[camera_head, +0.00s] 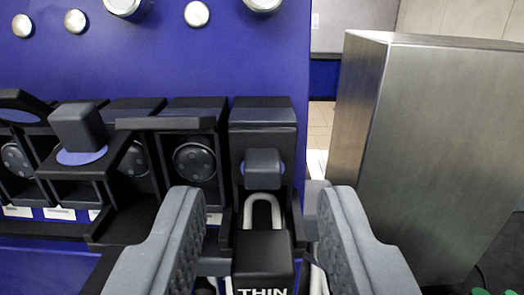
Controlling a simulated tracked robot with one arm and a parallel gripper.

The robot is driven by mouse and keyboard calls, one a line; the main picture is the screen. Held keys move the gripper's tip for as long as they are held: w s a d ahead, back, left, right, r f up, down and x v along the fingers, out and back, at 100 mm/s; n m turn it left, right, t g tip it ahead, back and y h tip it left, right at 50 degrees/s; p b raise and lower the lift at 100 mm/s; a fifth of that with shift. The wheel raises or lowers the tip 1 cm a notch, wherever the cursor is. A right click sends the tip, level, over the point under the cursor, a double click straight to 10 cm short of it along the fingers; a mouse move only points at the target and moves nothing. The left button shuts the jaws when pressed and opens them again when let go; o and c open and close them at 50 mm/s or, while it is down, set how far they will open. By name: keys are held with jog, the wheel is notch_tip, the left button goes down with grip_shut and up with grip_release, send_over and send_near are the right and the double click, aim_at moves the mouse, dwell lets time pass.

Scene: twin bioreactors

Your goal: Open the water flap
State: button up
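My gripper (263,215) is open, its two grey ribbed fingers wide apart at the bottom of the view. A row of black flap units runs along a blue panel. The rightmost unit (263,112) has a dark block-shaped handle (263,163) that shows in the gap between the fingertips, ahead of them; contact is not visible. A white loop (262,203) and a black block with the letters "THIN" (263,258) show below it, between the fingers. No label tells which unit is the water flap.
More black units with round dials (195,160) stand to the left, one with a cube-shaped handle (80,127) sticking out. The blue panel (165,60) carries silver knobs (197,13) above. A large metal box (430,140) stands close on the right.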

aim_at(263, 168)
jog(key=shift+w+r+p, duration=0.15)
jog(key=shift+w+p, duration=0.6)
jog(key=shift+w, duration=0.65)
grip_shut()
